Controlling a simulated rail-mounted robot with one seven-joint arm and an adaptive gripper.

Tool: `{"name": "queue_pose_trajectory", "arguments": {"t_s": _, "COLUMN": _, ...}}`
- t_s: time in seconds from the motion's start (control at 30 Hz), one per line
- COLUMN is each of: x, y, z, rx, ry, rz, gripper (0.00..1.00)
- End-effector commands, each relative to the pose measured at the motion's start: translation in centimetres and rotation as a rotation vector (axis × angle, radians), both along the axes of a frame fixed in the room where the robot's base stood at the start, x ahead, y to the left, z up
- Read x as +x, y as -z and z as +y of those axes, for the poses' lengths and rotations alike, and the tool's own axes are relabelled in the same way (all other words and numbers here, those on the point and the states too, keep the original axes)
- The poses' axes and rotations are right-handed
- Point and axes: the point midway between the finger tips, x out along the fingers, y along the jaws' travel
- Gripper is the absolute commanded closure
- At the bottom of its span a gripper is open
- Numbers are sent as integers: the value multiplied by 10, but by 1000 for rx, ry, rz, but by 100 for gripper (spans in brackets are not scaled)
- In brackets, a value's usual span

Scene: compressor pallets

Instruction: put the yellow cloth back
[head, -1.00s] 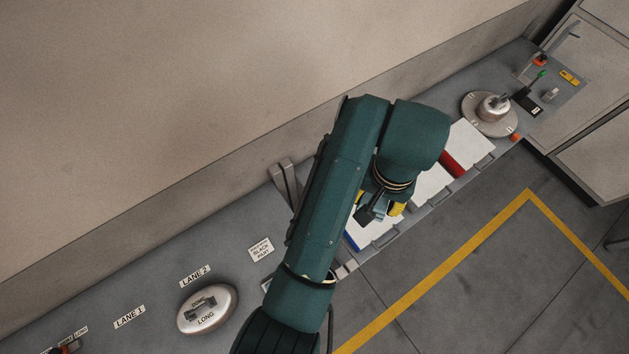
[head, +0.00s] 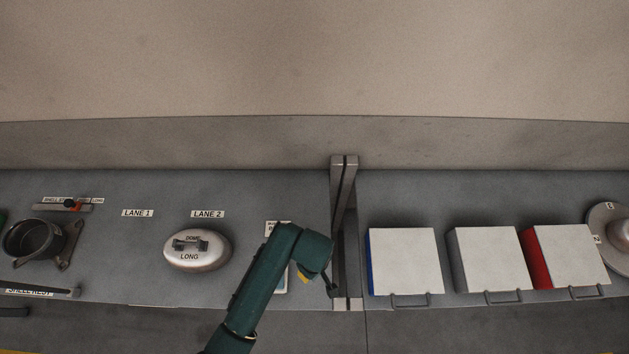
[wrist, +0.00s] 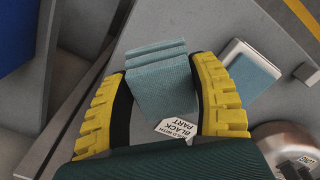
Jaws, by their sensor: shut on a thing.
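My gripper (wrist: 160,82) has yellow ridged fingers and is shut on a folded teal-blue cloth (wrist: 160,75) in the wrist view. No yellow cloth shows; the held cloth looks teal. In the head view my gripper (head: 304,278) is mostly hidden by my arm, just left of the grey post, above the bench. A flat pad with a light-blue top and white edge (wrist: 250,68) lies on the bench to the right of the held cloth.
A grey upright post (head: 343,220) stands right of my arm. Beyond it are white-topped boxes with blue (head: 405,260), grey (head: 490,258) and red (head: 567,255) sides. A silver dome marked LONG (head: 197,250) sits to the left. Bench between LANE labels and dome is clear.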

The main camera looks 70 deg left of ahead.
Motion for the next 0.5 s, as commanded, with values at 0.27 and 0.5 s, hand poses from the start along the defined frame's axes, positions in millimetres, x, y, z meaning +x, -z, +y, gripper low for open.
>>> {"name": "queue_pose_trajectory", "arguments": {"t_s": 0.27, "x": 0, "y": 47, "z": 0, "rx": -2, "ry": 3, "rz": 1, "gripper": 75}}
{"name": "queue_pose_trajectory", "arguments": {"t_s": 0.5, "x": 1, "y": 60, "z": 0, "rx": 2, "ry": 4, "rz": -1, "gripper": 75}}
